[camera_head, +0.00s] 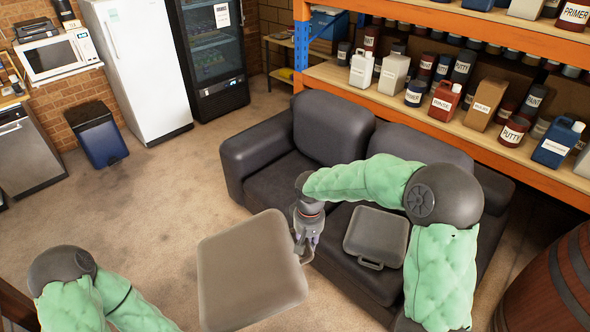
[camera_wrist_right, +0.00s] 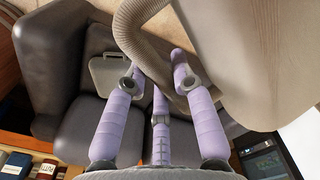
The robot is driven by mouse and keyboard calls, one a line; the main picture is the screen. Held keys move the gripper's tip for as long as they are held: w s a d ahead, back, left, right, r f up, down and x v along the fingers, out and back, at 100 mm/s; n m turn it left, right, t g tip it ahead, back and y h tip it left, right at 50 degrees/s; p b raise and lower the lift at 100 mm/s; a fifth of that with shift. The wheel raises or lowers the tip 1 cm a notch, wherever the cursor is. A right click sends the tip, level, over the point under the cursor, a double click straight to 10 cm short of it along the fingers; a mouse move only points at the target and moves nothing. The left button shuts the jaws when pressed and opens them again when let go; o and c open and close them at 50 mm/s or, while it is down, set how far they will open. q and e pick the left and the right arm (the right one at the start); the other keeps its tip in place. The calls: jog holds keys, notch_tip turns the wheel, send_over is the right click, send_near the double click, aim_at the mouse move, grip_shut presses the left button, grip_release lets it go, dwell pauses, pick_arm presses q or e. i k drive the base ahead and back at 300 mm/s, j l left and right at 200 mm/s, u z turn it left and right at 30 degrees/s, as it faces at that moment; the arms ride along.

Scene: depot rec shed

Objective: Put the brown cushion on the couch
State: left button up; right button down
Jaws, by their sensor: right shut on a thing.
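The brown cushion (camera_head: 250,275), a flat grey-brown square, hangs in the air in front of the couch (camera_head: 262,150). My right gripper (camera_head: 303,240) is shut on it at its right edge. In the right wrist view the cushion (camera_wrist_right: 245,50) fills the upper right, with a ribbed loop (camera_wrist_right: 145,30) beside the fingers (camera_wrist_right: 158,68); the exact contact is hard to see. A smaller grey-brown piece with a handle (camera_head: 375,235) lies on the right seat of the dark couch. My left arm shows at the lower left, but its gripper is out of view.
A shelf (camera_head: 340,80) with paint tins and jugs stands behind the couch. A barrel (camera_head: 550,290) stands at the lower right. A fridge (camera_head: 135,65), a drinks cooler (camera_head: 208,55) and a bin (camera_head: 95,135) line the back left. The carpet left of the couch is clear.

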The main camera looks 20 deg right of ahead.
aim_at(291, 186)
jog(key=i+u, duration=0.25)
jog(key=i, duration=0.35)
jog(key=i+u, duration=0.2)
jog(key=i, duration=0.35)
jog(key=i+l+u, duration=0.25)
jog(key=i, duration=0.35)
jog(key=i+j+z, duration=0.15)
jog(key=i+z, duration=0.25)
jog(key=i+j+z, duration=0.4)
jog(key=i+l, duration=0.05)
jog(key=i, duration=0.05)
